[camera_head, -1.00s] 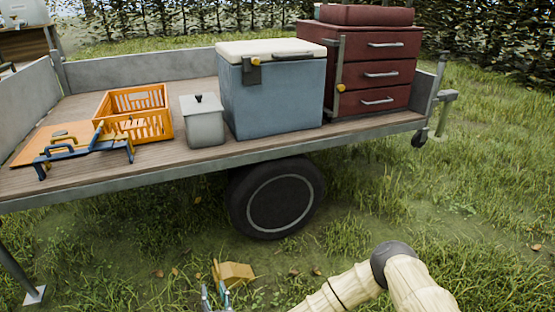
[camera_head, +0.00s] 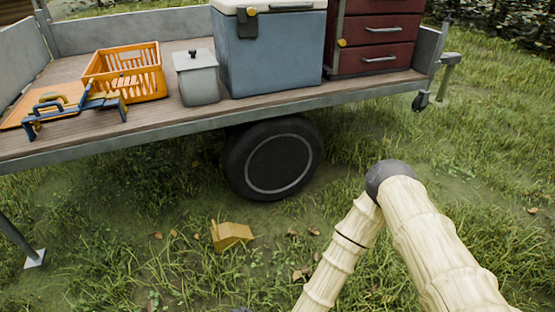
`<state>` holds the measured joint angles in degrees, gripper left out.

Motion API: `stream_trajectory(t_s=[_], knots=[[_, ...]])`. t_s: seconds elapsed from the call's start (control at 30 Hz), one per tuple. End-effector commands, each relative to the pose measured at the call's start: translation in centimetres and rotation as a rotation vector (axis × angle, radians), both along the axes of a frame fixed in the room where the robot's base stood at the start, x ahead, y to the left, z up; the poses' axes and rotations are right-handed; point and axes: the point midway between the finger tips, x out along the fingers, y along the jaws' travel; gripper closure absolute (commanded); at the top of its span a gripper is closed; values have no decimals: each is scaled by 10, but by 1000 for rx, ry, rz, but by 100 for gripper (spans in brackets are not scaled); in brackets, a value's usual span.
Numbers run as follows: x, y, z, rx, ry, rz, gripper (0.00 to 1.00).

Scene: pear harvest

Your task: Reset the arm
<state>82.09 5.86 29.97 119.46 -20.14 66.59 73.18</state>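My arm (camera_head: 345,250) shows at the bottom right as pale, ribbed links with a dark elbow joint, over the grass in front of the trailer. The elbow is bent, and the forearm runs down out of the picture's bottom edge. My gripper is out of view below the frame, so its fingers and anything in them are hidden. The arm appears clear of the trailer and its wheel.
A trailer bed (camera_head: 150,134) spans the back, with an orange crate (camera_head: 128,86), grey canister (camera_head: 197,78), blue cooler (camera_head: 268,55) and red drawer chest (camera_head: 375,35). Its wheel (camera_head: 275,158) faces me. A yellow-brown object (camera_head: 230,234) lies on the grass.

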Motion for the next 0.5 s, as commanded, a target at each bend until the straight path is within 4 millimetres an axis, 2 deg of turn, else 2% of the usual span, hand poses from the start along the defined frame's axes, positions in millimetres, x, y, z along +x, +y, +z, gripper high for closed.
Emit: stream_trajectory(t_s=[0.03, 0.2, 0.33, 0.5], knots=[[-11, -17, -12, -81, -10, 66, 59], [-47, -83, -39, -362, -36, 316, 59], [-74, -139, -51, -552, -38, 516, 59], [-106, -214, -55, -757, -19, 769, 59]])
